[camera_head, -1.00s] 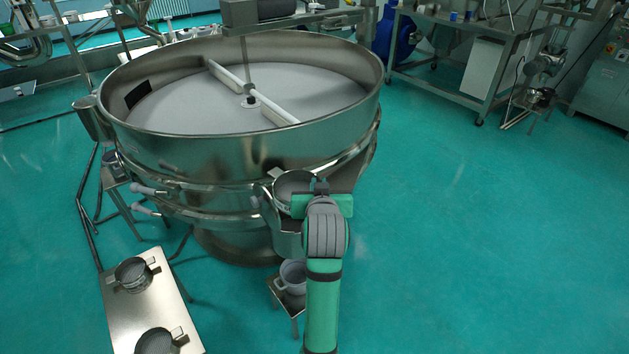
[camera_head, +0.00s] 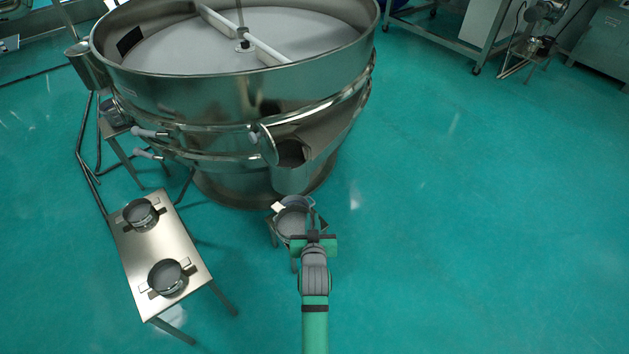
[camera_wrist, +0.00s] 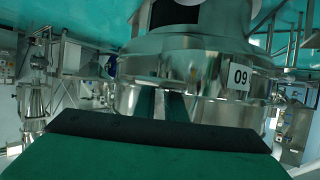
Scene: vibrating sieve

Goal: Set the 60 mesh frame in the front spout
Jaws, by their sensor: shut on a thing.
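The front spout (camera_head: 291,152) of the big steel sieve is at the middle of the head view, with an open dark mouth and no frame in it. My gripper (camera_head: 314,238) is below and in front of it, shut on a round mesh frame (camera_head: 291,222) with a grey mesh. The frame is just left of the jaws, apart from the spout. It overlaps a grey pot (camera_head: 296,203) behind it in the picture; I cannot tell if they touch. In the wrist view the jaws are largely hidden behind a dark edge.
A steel bench (camera_head: 184,234) at lower left carries two more round frames, a far one (camera_head: 139,213) and a near one (camera_head: 167,276). A small stand under the pot is partly hidden. The sieve body (camera_head: 180,110) fills the upper left. The floor at right is clear.

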